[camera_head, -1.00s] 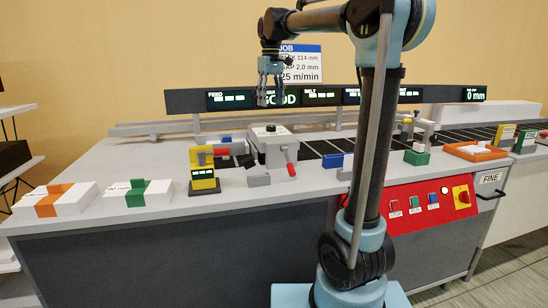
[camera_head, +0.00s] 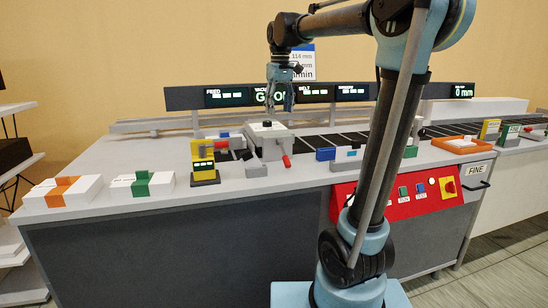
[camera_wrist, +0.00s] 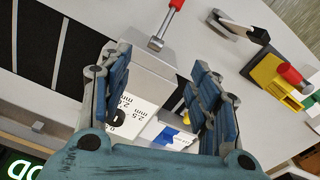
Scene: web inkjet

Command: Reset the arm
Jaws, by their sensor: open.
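My gripper (camera_head: 281,97) is raised above the worktop, pointing down, with nothing between its fingers. In the wrist view its two blue-padded fingers (camera_wrist: 160,100) stand well apart. Below it is a grey block with a scale plate (camera_wrist: 140,110) and a red-handled lever; it also shows in the head view (camera_head: 268,140). The gripper is clear of this block. My arm reaches up from its base at the right and bends over to the left at the top, hiding part of the machine.
A yellow device (camera_head: 204,165) stands left of the grey block. White packs with an orange band (camera_head: 65,192) and a green band (camera_head: 141,185) lie at the left. A display rail (camera_head: 190,97) runs behind. An orange tray (camera_head: 461,145) and red button panel (camera_head: 400,197) are at the right.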

